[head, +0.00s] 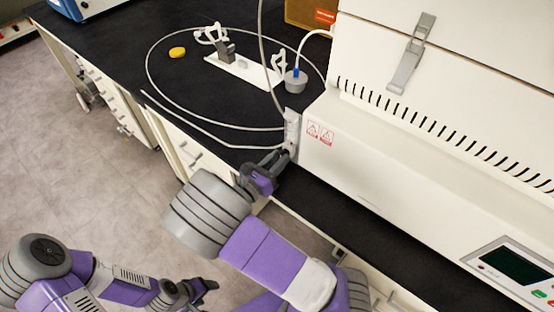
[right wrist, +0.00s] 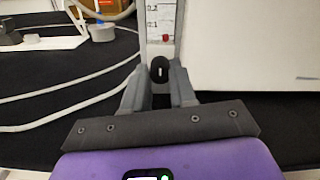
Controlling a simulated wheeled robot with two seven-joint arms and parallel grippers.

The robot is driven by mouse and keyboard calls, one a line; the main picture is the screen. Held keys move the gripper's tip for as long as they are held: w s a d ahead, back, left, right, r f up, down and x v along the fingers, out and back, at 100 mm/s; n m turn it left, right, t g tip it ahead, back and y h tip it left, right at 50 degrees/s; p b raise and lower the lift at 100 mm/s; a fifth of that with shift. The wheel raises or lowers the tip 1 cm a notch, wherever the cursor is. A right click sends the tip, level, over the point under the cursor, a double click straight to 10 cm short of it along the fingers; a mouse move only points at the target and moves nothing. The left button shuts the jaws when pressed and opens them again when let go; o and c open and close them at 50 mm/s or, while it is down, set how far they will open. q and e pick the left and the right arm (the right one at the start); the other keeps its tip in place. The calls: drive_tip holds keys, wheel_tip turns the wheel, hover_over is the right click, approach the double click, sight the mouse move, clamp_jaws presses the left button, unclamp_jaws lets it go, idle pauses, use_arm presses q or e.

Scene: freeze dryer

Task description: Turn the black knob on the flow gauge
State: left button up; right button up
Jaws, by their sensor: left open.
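The flow gauge (head: 292,130) is a narrow upright white strip at the left end of the large white machine's front. In the right wrist view its printed scale (right wrist: 162,20) shows a red mark, and the black knob (right wrist: 160,70) sits below it. My right gripper (head: 272,162) is close in front of the gauge, with its two fingertips (right wrist: 160,76) on either side of the knob. Its jaws are apart, and contact with the knob is not clear. In the head view the knob is hidden or too small to make out. My left gripper (head: 203,287) is open and empty, low over the floor.
The white machine (head: 420,150) fills the right side. A pale hose (head: 150,75) loops over the black bench top (head: 120,40). A white stand with clamps (head: 240,70), a grey plug (head: 295,82) and a yellow object (head: 177,52) are further back. Floor at left is free.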

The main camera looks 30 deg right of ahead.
clamp_jaws()
drive_tip(key=shift+m, duration=1.3)
drive_tip(key=m, duration=0.2)
drive_tip(key=shift+s+m+p, duration=0.1)
drive_tip(key=shift+m+p, duration=0.2)
drive_tip(key=m+b, duration=0.1)
drive_tip(key=m, duration=0.4)
drive_tip(key=shift+f, duration=0.1)
drive_tip(key=shift+m, duration=0.3)
drive_tip(key=o, duration=0.9)
unclamp_jaws()
drive_tip(key=shift+c, duration=0.2)
